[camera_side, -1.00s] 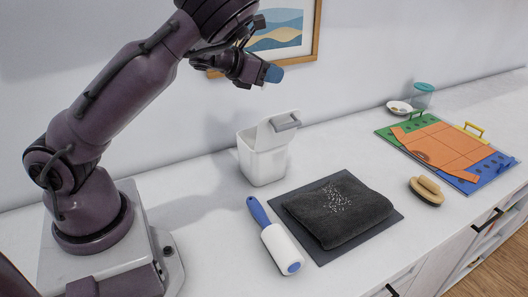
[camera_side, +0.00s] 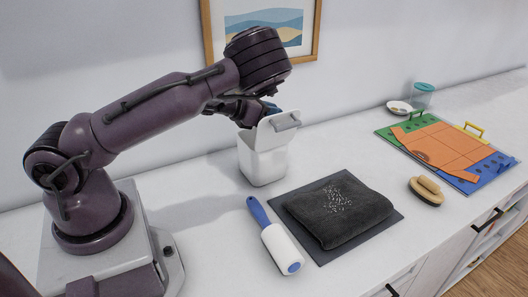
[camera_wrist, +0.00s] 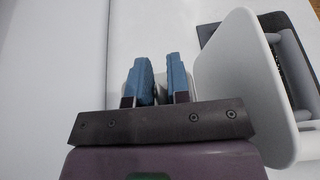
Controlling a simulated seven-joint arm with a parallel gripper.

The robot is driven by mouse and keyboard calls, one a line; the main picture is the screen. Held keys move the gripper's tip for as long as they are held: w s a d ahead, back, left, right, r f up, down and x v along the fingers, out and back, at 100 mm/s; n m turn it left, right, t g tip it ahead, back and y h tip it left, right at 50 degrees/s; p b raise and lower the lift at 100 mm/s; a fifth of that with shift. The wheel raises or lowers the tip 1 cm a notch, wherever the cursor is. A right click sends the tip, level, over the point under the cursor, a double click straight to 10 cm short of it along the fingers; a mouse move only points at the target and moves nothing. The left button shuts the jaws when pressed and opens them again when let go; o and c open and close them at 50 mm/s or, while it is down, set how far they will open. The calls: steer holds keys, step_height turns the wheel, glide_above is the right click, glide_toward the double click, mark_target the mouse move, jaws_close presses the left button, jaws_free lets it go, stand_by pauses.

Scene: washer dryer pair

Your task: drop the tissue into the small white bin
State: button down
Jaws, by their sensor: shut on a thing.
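The small white bin (camera_side: 262,166) stands on the counter against the wall side, with its lid (camera_side: 272,133) raised and a grey handle on it. My gripper (camera_side: 264,109) is low at the bin's opening, partly hidden behind the raised lid. In the wrist view my blue fingers (camera_wrist: 160,78) are close together over the bin, and the white lid (camera_wrist: 235,80) stands just to their right. The gripper is shut on the tissue, but the tissue itself is hard to make out, pale against the white bin.
A dark folded towel (camera_side: 338,210) with white specks lies on a grey mat. A lint roller (camera_side: 275,238) lies to its left. A brush (camera_side: 426,191), a colourful board (camera_side: 450,150), a small dish (camera_side: 399,107) and a teal-lidded jar (camera_side: 422,97) are farther right.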

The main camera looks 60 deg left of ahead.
steer(key=shift+f, duration=0.1)
steer(key=c, duration=1)
jaws_free()
steer(key=v, duration=1.3)
